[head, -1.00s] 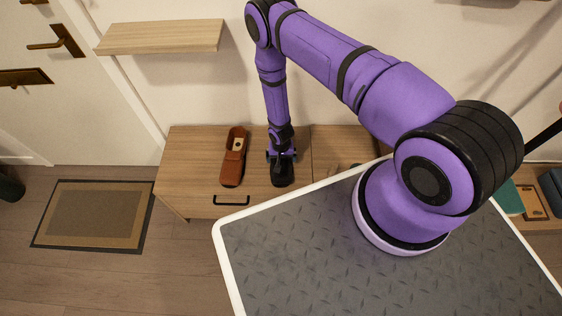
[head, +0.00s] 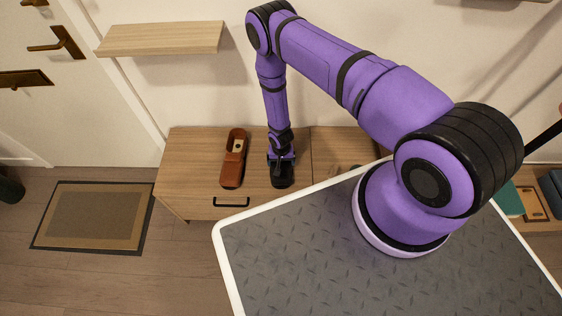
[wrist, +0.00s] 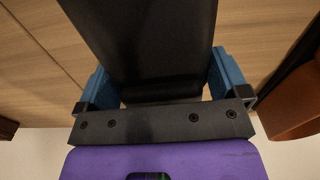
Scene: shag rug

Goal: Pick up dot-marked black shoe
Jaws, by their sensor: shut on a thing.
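The black shoe (head: 281,177) is on the wooden cabinet, below my gripper (head: 281,156) in the head view. In the wrist view the black shoe (wrist: 140,40) fills the space between the blue pads of my gripper (wrist: 165,85). The gripper is shut on the shoe, with one pad at each side. No dot mark can be made out on the shoe. Much of the shoe is hidden by the gripper in the head view. I cannot tell whether the shoe is clear of the cabinet top.
A brown case-like object (head: 233,160) lies left of the shoe on the cabinet (head: 190,165); a brown edge also shows at right in the wrist view (wrist: 292,100). A wooden shelf (head: 160,37) is on the wall above left. Small items (head: 345,169) sit to the right.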

